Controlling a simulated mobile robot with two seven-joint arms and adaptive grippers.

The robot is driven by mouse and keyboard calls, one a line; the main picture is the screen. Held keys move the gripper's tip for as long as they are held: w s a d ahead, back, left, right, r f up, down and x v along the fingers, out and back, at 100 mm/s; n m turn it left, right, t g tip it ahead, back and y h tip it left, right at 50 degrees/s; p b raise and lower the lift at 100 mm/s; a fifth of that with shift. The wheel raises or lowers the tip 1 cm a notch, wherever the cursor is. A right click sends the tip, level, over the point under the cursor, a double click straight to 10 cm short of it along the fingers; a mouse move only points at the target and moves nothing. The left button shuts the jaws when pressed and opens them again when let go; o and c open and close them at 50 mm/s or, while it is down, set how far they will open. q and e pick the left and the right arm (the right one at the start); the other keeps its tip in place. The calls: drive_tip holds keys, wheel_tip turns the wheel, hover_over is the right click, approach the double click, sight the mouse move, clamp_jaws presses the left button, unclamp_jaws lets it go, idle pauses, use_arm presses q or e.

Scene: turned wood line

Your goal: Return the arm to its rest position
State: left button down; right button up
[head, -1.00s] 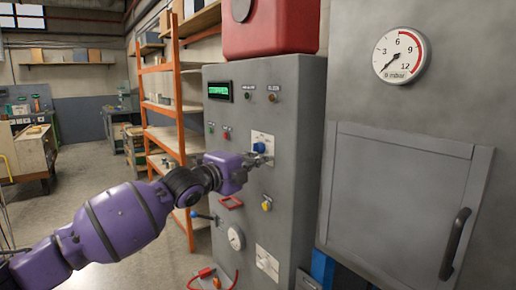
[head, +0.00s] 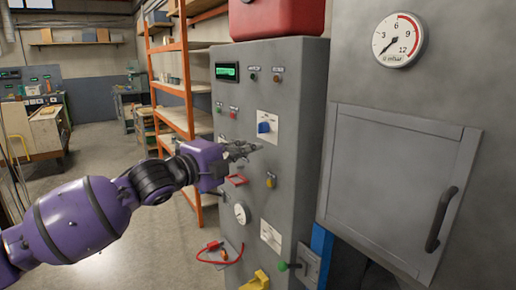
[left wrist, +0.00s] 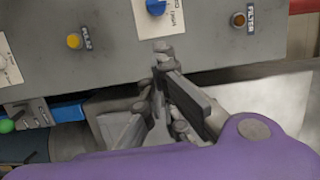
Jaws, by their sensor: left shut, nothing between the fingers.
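My left gripper (head: 246,150) is shut and empty in the head view, in front of the grey control cabinet (head: 300,165). Its fingertips are just below a blue rotary knob (head: 264,127) on a white plate and above a yellow knob (head: 271,182). In the left wrist view the closed fingers (left wrist: 162,50) point at the panel, with the blue knob (left wrist: 156,7) past their tips and the yellow knob (left wrist: 74,41) to the left. The fingers appear apart from both knobs. My right gripper is in neither view.
An orange shelf rack (head: 188,85) stands left of the cabinet, behind my arm. A grey enclosure door (head: 390,180) with a dark handle is at the right. A red box (head: 275,20) sits on top of the cabinet. Open floor (head: 110,170) lies at the left.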

use_arm(q)
drive_tip(key=s+a+f+n+y+p, duration=0.15)
drive_tip(key=s+f+n, duration=0.4)
drive_tip(key=f, duration=0.55)
drive_tip(key=s+a+f+n+y+p, duration=0.15)
drive_tip(key=s+f+n, duration=0.4)
drive_tip(key=f, duration=0.55)
drive_tip(key=s+a+f+n+y+p, duration=0.15)
drive_tip(key=s+f+n, duration=0.4)
drive_tip(key=f, duration=0.55)
drive_tip(key=s+a+f+n+g+y, duration=0.1)
drive_tip(key=s+a+f+n+y, duration=0.1)
drive_tip(key=s+f, duration=0.4)
drive_tip(key=s+a+f+n+g+y+p, duration=0.1)
drive_tip(key=s+f, duration=0.6)
drive_tip(key=s, duration=1)
drive_tip(key=s+a+f+n+g+y, duration=0.3)
drive_tip(key=s+a+f+n, duration=0.2)
drive_tip(key=s, duration=0.7)
drive_tip(key=shift+a+f+n+y+p, duration=0.35)
drive_tip(key=shift+a+f+p, duration=0.05)
drive_tip(key=shift+a+f, duration=0.45)
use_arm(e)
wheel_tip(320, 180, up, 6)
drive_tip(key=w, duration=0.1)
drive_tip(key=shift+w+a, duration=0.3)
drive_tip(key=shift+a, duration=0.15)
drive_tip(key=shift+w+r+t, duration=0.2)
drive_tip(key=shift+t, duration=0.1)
